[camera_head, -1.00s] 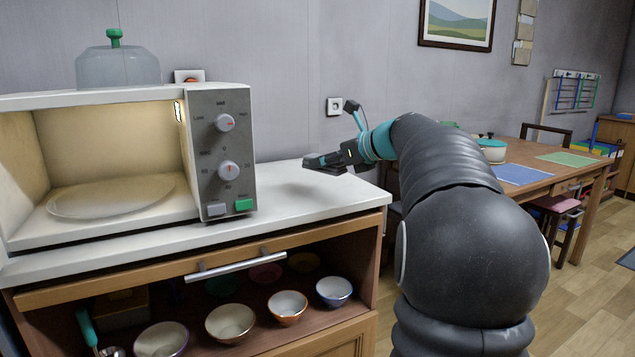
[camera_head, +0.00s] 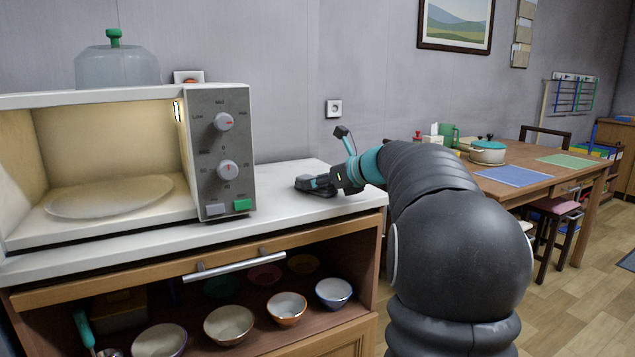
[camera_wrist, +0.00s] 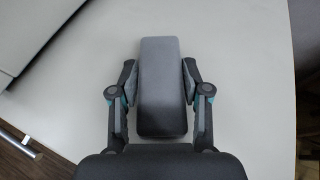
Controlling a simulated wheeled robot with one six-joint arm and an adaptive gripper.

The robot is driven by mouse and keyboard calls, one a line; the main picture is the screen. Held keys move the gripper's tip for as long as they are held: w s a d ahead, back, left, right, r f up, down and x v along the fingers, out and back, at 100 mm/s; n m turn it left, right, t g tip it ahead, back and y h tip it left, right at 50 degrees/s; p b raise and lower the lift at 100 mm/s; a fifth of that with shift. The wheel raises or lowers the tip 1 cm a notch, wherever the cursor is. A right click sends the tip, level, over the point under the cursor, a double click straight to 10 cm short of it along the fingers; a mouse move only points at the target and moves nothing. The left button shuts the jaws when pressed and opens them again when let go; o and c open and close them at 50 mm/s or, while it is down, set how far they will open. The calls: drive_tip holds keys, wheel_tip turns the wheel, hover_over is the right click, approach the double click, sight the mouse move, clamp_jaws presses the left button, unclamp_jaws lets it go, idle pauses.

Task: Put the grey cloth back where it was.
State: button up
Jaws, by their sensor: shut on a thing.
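The grey cloth (camera_wrist: 160,85) shows in the wrist view as a neat oblong pad, paler at its far end and darker toward me. My gripper (camera_wrist: 160,92) has one finger against each long side of it and is shut on it. In the head view my gripper (camera_head: 322,185) is low over the right part of the white counter top (camera_head: 285,205), right of the microwave. The cloth looks like a dark flat shape there, and I cannot tell whether it touches the counter.
The microwave (camera_head: 222,150) stands open on the left, with a plate (camera_head: 108,197) inside. Several bowls (camera_head: 229,323) sit on the shelf below, under a bar handle (camera_head: 235,264). The counter around my gripper is clear. A dining table (camera_head: 540,185) stands at the right.

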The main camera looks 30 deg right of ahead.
drive_tip(key=o, duration=1)
drive_tip(key=shift+r, duration=0.15)
drive_tip(key=v, duration=1.2)
